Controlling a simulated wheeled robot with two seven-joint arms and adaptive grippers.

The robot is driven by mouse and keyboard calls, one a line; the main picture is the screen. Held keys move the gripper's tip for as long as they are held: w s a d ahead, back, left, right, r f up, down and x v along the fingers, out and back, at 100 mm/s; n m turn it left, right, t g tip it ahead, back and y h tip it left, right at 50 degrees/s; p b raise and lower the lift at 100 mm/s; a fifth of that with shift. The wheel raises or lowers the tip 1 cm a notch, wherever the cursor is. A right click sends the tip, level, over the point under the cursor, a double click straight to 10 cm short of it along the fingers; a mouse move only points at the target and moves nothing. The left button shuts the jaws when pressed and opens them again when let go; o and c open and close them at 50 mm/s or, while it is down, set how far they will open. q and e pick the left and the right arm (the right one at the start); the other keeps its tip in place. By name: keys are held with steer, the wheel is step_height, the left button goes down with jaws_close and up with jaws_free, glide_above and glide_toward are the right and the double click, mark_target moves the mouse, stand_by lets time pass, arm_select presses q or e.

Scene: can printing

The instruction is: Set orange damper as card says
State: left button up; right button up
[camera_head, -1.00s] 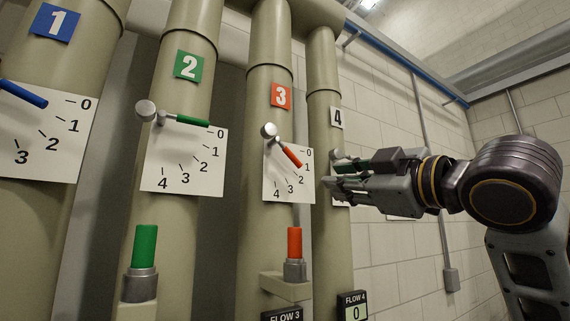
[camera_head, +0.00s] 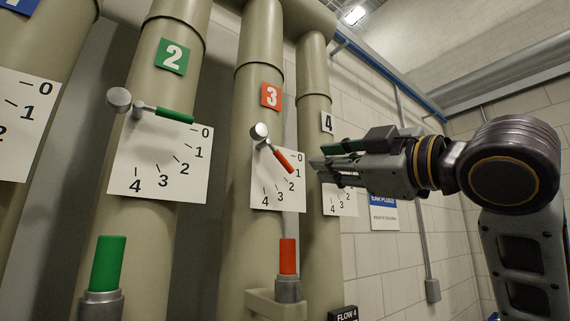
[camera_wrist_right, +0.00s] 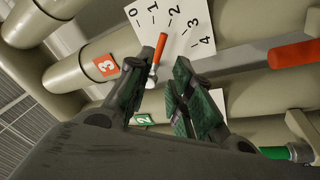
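The orange damper lever (camera_head: 283,159) is on the pipe marked 3, with a grey knob at its pivot. Its orange handle slants down-right over the white dial plate (camera_head: 262,180), pointing between 1 and 2. The lever also shows in the right wrist view (camera_wrist_right: 161,46), beyond the fingers. My right gripper (camera_head: 318,166) is to the right of the lever, apart from it, in front of pipe 4. In the right wrist view its green-padded fingers (camera_wrist_right: 158,72) are apart with nothing between them. My left gripper is not in view. No card with a setting is readable.
The green lever (camera_head: 174,114) of pipe 2 points near 0. An upright green handle (camera_head: 107,263) and an upright orange handle (camera_head: 288,256) stand below the dials. An ear plugs sign (camera_head: 384,211) hangs on the block wall. Pipe 4 (camera_head: 314,122) is close behind my right gripper.

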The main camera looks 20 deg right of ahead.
mark_target(287, 163)
steer(key=p+x, duration=0.3)
steer(key=x, duration=1)
steer(key=shift+w+a+p, duration=0.15)
steer(key=shift+w+p, duration=0.2)
steer(key=shift+w, duration=0.05)
jaws_close()
